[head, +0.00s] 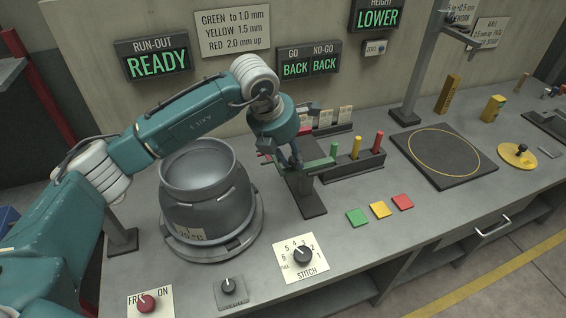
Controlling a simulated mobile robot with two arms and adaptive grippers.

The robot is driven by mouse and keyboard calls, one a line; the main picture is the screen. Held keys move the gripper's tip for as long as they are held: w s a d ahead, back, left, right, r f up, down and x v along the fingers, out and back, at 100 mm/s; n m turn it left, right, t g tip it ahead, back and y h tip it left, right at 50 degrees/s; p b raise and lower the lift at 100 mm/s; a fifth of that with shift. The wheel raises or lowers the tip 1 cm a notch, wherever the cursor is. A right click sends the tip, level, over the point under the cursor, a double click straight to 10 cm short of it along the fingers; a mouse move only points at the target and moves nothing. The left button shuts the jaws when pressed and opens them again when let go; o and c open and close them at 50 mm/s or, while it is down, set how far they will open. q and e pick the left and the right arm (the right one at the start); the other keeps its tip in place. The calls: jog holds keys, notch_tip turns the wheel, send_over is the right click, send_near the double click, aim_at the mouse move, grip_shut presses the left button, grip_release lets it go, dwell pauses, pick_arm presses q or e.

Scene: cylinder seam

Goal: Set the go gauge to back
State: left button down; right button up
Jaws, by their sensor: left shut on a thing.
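I cannot tell whether that thing touches the stand. The GO / NO-GO sign (309,64) on the back wall reads BACK under both words. My right gripper is not in view.
A grey pot (205,205) stands on a round base left of the gripper. Right of it, a rack (360,165) holds green, yellow and red handled pieces. Coloured squares (379,209) and a STITCH dial (303,255) lie in front. A black plate (444,155) is farther right.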

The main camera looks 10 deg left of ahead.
pick_arm(q)
jog(key=shift+w+d+r, duration=0.15)
jog(key=shift+w+r, duration=0.1)
jog(key=shift+r, duration=0.2)
jog(key=c, duration=1.5)
grip_release()
jog(key=shift+c, duration=0.2)
jog(key=shift+o, duration=0.4)
jog(key=shift+d+f, duration=0.2)
jog(key=shift+d, duration=0.1)
jog(key=shift+a, duration=0.1)
jog(key=shift+a, duration=0.1)
jog(key=v, duration=1.2)
jog(key=shift+s+f, duration=0.1)
jog(key=shift+f, duration=0.05)
